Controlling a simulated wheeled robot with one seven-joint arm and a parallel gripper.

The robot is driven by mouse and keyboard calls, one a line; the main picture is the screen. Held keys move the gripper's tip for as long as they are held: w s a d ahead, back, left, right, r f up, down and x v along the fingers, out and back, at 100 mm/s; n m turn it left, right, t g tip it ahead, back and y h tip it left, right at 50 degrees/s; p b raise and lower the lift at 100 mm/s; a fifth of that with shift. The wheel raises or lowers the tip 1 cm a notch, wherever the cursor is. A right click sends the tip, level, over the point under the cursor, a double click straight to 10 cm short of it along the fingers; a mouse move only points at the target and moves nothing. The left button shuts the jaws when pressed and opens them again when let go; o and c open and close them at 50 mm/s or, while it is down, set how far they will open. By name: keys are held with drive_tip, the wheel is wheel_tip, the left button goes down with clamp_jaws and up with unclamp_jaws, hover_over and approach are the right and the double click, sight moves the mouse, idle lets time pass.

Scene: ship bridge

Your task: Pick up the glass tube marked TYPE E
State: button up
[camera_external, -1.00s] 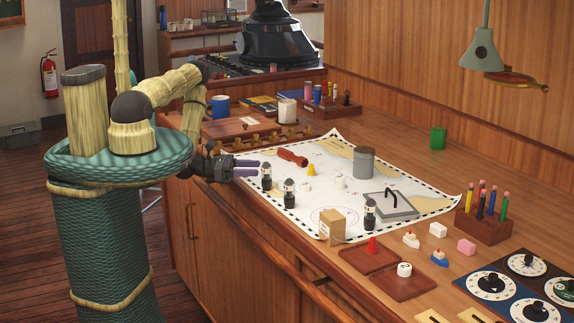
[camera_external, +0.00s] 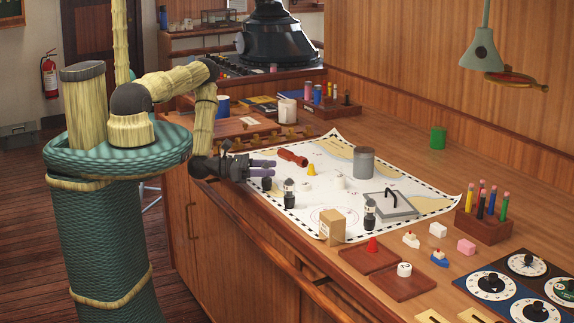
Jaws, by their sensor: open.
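Several small glass tubes with dark bases stand upright on the white chart (camera_external: 330,195). One tube (camera_external: 289,194) is near the chart's left edge, and another tube (camera_external: 370,214) is further right beside a grey tray. A third tube (camera_external: 267,184) shows only its dark lower part below my gripper. Any markings are too small to read, so I cannot tell which is TYPE E. My gripper (camera_external: 272,168) is open, with its purple fingers pointing right at the height of the third tube's top. The fingers hide that top. I cannot tell whether they are around it or in front of it.
A red-brown cylinder (camera_external: 292,157) and a yellow pawn (camera_external: 311,170) lie behind my gripper. A grey canister (camera_external: 363,163), a grey tray (camera_external: 390,206) with a black handle and a cardboard box (camera_external: 332,226) also occupy the chart. A wooden rail (camera_external: 262,237) runs along the front edge.

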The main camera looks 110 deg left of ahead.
drive_tip(key=shift+c, duration=0.4)
drive_tip(key=c, duration=0.9)
drive_tip(key=shift+c, duration=0.2)
wheel_tip(320, 180, up, 10)
drive_tip(key=p, duration=0.9)
